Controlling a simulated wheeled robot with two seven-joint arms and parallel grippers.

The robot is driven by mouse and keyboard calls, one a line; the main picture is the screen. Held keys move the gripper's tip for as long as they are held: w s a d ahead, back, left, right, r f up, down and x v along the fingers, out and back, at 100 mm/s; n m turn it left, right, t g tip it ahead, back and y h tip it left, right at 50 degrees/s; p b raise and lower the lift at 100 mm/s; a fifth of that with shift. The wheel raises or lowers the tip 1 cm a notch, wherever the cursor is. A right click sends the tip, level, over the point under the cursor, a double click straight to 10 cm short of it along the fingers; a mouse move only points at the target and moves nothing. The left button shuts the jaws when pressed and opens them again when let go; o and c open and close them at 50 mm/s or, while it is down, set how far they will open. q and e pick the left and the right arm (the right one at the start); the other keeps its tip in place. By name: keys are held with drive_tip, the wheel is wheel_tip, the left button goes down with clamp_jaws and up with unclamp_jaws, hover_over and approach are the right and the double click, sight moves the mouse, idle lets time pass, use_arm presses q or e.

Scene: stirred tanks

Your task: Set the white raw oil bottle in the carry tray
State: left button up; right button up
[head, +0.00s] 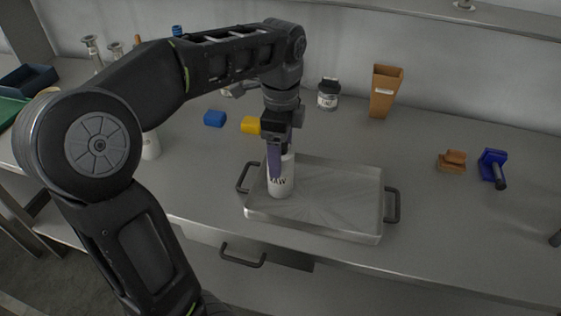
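The white raw oil bottle (284,182) stands upright at the left end of the metal carry tray (340,190), with part of its dark "RAW" lettering showing. Its base appears to be on or just above the tray floor; I cannot tell which. My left gripper (279,158) points down over the bottle with its fingers around the upper part, and it looks shut on it. A finger hides part of the bottle's left side and top. The tray has a dark handle at each end and is otherwise empty.
A blue block (215,118) and a yellow block (250,125) lie behind the tray. A dark-lidded jar (328,94) and a tan holder (384,92) stand at the back. Brown (452,161) and blue (492,165) items lie right, with clear bench between them and the tray.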

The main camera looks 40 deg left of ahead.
use_arm(q)
wheel_tip(320, 180, up, 7)
drive_tip(key=p, duration=0.5)
drive_tip(key=shift+r+p, duration=0.4)
